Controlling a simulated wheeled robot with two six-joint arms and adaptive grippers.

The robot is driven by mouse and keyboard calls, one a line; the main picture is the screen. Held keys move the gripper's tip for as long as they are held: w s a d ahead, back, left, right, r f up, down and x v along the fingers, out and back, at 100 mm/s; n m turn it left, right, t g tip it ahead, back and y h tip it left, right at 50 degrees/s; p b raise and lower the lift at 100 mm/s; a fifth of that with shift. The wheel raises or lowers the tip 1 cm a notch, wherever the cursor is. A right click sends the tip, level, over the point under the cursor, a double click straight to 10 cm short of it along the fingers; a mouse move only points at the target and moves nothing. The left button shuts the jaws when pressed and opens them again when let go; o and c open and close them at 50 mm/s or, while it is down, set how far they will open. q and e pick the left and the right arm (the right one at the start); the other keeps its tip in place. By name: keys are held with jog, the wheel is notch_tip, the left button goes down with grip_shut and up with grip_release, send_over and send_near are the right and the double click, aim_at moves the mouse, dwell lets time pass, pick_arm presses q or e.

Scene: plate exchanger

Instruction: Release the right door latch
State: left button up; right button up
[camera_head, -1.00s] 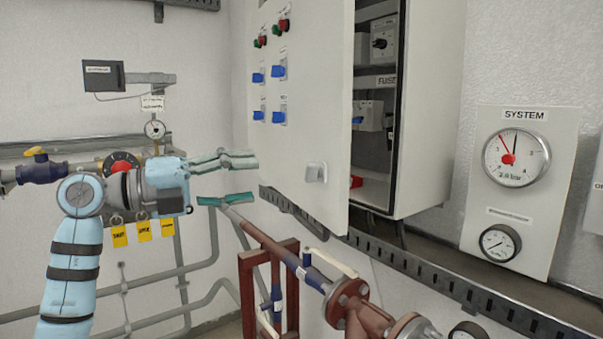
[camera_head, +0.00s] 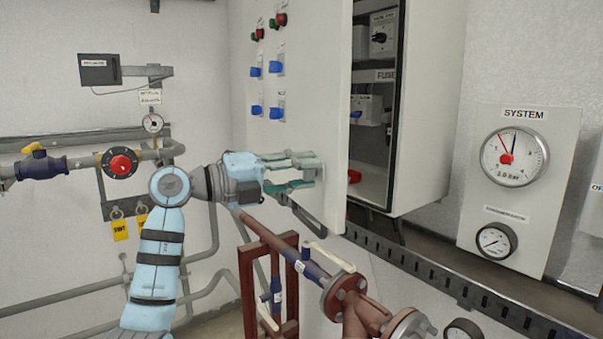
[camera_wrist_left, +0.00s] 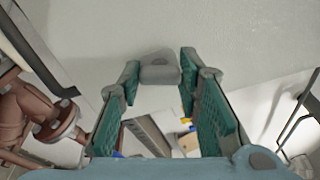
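The cabinet door (camera_head: 302,60) is a white panel standing open, with its free edge towards the right. Its latch (camera_wrist_left: 158,70) is a small grey block low on the door face. In the left wrist view it lies ahead, between the two fingertips. My left gripper (camera_head: 306,173) is at the latch, with its teal fingers pointing right at the door. The fingers are apart, one on each side of the latch, with gaps visible in the left wrist view (camera_wrist_left: 160,85). In the head view the fingers largely cover the latch. My right gripper is not in view.
Blue switches (camera_head: 276,67) and red and green buttons sit higher on the door. The open cabinet (camera_head: 432,120) is behind it. A red-brown pipe (camera_head: 270,240) with a flange (camera_head: 343,294) runs below my left gripper. A gauge panel (camera_head: 515,190) is at the right.

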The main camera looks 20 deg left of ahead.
pick_arm(q)
jog(key=shift+c, duration=1.1)
jog(key=shift+m, duration=0.3)
jog(key=shift+m+p, duration=0.85)
jog(key=shift+m, duration=0.35)
jog(key=m+p, duration=0.1)
jog(key=m, duration=0.6)
jog(key=shift+p, duration=0.35)
jog(key=m, duration=0.4)
jog(key=shift+f, duration=0.1)
jog(key=shift+m, duration=0.3)
jog(key=o, duration=1.1)
